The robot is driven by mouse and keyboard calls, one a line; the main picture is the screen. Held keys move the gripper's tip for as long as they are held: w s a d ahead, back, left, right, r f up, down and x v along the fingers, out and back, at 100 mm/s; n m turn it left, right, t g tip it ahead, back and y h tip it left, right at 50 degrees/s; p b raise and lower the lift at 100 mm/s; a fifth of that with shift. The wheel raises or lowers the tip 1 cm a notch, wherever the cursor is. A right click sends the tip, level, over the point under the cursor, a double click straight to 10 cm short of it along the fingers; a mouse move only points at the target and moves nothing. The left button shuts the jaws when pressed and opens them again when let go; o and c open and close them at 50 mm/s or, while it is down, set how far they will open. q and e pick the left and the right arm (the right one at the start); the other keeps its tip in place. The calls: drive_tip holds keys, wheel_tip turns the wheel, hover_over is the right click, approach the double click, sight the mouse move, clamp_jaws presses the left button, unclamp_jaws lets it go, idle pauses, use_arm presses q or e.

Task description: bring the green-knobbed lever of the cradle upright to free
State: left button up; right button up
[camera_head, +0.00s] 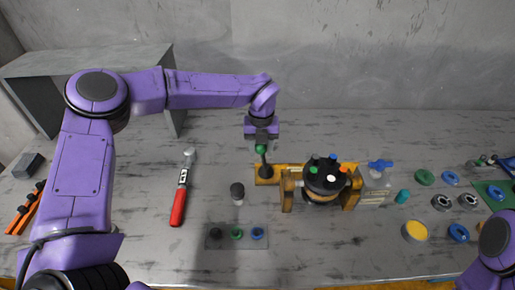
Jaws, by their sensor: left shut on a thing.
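The yellow cradle (268,181) stands in the middle of the table and bears the dark round hydraulic motor (326,176) with several coloured caps on top. At the cradle's left end is a lever with a green knob (261,149). Its dark shaft looks close to upright from this view; the exact tilt is hard to tell. My left gripper (261,144) points down and is shut on the green knob, its fingers partly hiding it. My right arm shows only as a purple part at the bottom right; its gripper is out of view.
A red-handled tool (179,201) lies left of the cradle. A dark-topped small cylinder (237,191) and a grey plate with coloured rings (237,242) stand in front. A grey shelf (85,62) stands back left.

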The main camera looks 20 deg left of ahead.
use_arm(q)
drive_tip(key=shift+w+d, duration=0.2)
drive_tip(key=shift+d, duration=0.2)
drive_tip(key=shift+w+d, duration=0.2)
drive_tip(key=shift+d, duration=0.25)
idle(0.5)
drive_tip(key=o, duration=0.5)
drive_tip(key=shift+r, duration=0.1)
drive_tip(key=shift+o, duration=0.9)
drive_tip(key=shift+w+d, duration=0.1)
wheel_tip(320, 180, up, 6)
drive_tip(key=p, duration=0.4)
